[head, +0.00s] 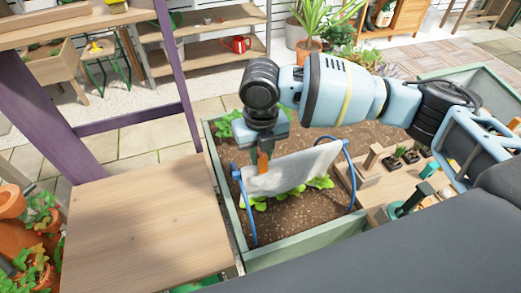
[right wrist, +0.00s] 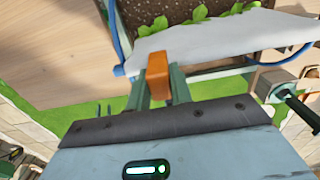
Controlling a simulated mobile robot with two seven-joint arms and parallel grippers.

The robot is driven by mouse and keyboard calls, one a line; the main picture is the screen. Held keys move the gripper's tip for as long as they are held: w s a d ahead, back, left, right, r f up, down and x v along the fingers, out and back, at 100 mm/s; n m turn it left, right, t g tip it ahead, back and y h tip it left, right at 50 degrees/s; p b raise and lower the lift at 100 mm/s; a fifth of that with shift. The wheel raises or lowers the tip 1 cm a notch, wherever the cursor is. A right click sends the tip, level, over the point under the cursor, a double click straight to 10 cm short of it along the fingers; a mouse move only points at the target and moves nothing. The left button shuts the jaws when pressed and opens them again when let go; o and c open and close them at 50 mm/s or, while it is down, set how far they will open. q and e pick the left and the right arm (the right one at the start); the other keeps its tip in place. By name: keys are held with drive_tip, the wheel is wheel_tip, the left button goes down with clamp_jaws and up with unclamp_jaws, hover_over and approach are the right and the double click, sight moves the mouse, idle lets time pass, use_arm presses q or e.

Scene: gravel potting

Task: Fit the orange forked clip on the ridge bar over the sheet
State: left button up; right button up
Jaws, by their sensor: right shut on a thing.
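The orange forked clip (head: 262,163) is upright in my right gripper (head: 262,152), which is shut on it and points down. The clip overlaps the left end of the pale grey sheet (head: 300,168) in the head view. In the right wrist view the clip (right wrist: 158,75) lies between the fingers, its top end at the sheet's edge (right wrist: 215,40). I cannot tell whether its prongs straddle the bar. The sheet hangs between two blue hoops (head: 349,170) and hides the ridge bar. My left gripper is out of view.
The hoops stand in a green planter (head: 229,213) of soil with leafy seedlings (head: 320,183). A bare wooden tabletop (head: 145,235) lies to the left. A wooden board (head: 385,185) with small pots and tools is at the right. Terracotta pots (head: 12,200) crowd the far left.

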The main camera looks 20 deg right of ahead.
drive_tip(key=shift+f, duration=0.7)
drive_tip(key=o, duration=0.9)
drive_tip(key=shift+r, duration=0.15)
wheel_tip(320, 180, up, 8)
drive_tip(key=shift+f, duration=0.2)
drive_tip(key=shift+s+f, duration=0.1)
